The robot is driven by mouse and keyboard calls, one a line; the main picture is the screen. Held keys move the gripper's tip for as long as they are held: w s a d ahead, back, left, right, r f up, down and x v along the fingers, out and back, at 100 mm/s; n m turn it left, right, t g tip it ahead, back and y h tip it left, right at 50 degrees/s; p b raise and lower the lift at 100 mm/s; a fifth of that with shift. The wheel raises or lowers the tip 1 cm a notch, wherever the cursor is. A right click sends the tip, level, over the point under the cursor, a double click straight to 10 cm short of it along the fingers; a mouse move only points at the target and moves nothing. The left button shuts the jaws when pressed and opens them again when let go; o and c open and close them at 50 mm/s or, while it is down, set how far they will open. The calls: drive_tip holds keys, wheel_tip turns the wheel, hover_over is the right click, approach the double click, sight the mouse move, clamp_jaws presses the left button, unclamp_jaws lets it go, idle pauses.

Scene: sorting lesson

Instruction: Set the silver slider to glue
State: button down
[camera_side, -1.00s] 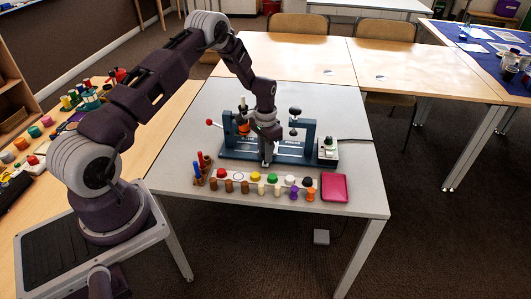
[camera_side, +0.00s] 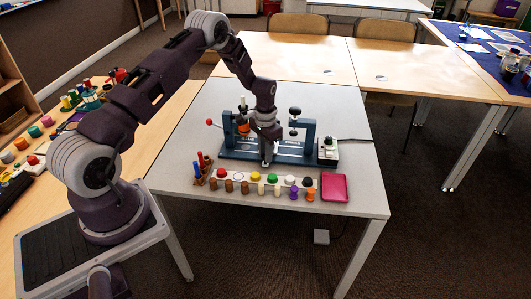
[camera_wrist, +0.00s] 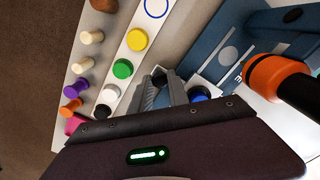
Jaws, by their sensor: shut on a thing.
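My gripper (camera_side: 267,162) points down at the front edge of the blue-grey machine (camera_side: 232,155) in the side view. In the wrist view the fingers (camera_wrist: 164,84) are close together with a small dark round end between their tips. They are shut on a small part there, seemingly the silver slider, whose body is mostly hidden by the fingers. The machine's blue panel (camera_wrist: 222,45) lies to the upper right of the fingers. The glue mark cannot be read in either view.
An orange knob (camera_wrist: 275,75) stands close to the right of my fingers. A strip with coloured round pieces (camera_side: 256,176) lies in front of the machine. A blue-and-red peg stand (camera_side: 203,168) is left, a pink tray (camera_side: 335,187) right.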

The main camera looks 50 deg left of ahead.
drive_tip(key=s+a, duration=0.6)
drive_tip(key=shift+s+a, duration=0.15)
drive_tip(key=shift+a, duration=0.1)
drive_tip(key=c, duration=1.3)
unclamp_jaws()
drive_tip(key=shift+o, duration=0.2)
wheel_tip(320, 180, up, 7)
drive_tip(key=shift+r, duration=0.15)
